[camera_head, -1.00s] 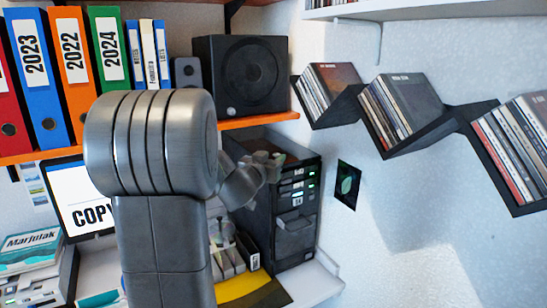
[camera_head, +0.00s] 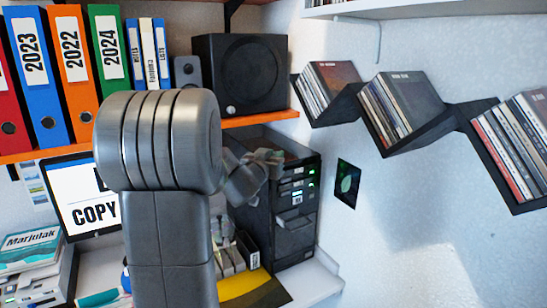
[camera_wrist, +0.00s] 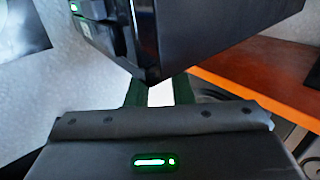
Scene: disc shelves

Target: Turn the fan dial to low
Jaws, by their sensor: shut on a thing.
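The black computer tower (camera_head: 295,215) stands upright on the white desk at the right, with small green lights on its front. My gripper (camera_head: 274,160) is at the tower's upper front edge. In the wrist view, the gripper's dark fingers (camera_wrist: 160,92) reach up to the tower's corner (camera_wrist: 150,60), with a white patch between them. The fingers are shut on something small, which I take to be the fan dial. The dial itself cannot be made out, nor can its setting. The fingertips are partly hidden behind the tower's corner.
A black speaker (camera_head: 240,75) stands on the orange shelf (camera_head: 262,118) just above the tower. The wall with zigzag disc shelves (camera_head: 400,135) is to the right. Grey holders (camera_head: 228,258) and a yellow item (camera_head: 245,288) lie left of the tower.

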